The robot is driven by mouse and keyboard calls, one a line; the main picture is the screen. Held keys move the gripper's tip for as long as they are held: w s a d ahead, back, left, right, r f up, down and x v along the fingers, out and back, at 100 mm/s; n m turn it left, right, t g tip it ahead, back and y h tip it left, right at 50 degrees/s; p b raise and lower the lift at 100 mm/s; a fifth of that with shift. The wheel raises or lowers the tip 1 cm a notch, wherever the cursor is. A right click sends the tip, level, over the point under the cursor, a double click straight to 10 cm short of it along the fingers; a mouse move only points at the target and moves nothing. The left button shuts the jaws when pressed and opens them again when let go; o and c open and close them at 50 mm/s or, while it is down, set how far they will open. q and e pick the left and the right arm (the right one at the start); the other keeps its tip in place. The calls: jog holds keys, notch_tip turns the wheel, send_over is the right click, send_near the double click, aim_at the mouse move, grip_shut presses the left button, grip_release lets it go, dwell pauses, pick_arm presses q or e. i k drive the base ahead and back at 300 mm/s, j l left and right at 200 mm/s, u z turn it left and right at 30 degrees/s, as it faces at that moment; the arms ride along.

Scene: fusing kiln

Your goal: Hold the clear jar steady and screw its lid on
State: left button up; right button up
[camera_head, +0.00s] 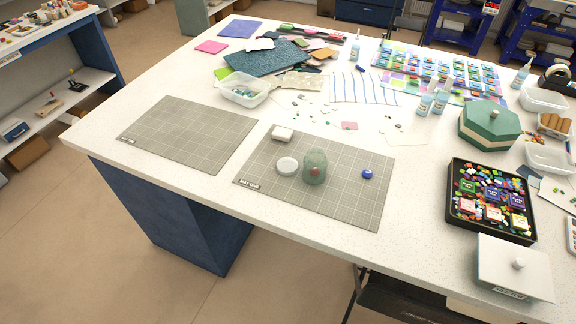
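A clear, greenish jar (314,160) stands upright on the right grey grid mat (345,205). Something small and red shows in or through its lower part. A round white lid (287,166) lies on the mat just left of the jar, apart from it or nearly touching; I cannot tell which. The jar's top shows no lid on it. Neither of my grippers is in view.
A white block (282,133) and a small blue ball-like object (367,174) are on the same mat. A black tray (490,200) of colourful pieces and a white lidded box (514,266) stand right. The left mat (188,134) is bare.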

aim_at(315, 163)
jog(key=j+z, duration=0.15)
jog(key=z, duration=0.65)
jog(key=k+j+z, duration=0.15)
jog(key=j+z, duration=0.15)
jog(key=j, duration=0.2)
jog(key=k+j+z, duration=0.25)
jog(key=j, duration=0.2)
jog(key=k+j+z, duration=0.3)
jog(key=j, duration=0.15)
jog(key=k+j+z, duration=0.25)
jog(key=j, duration=0.15)
jog(key=k+j, duration=0.3)
jog(key=j, duration=0.15)
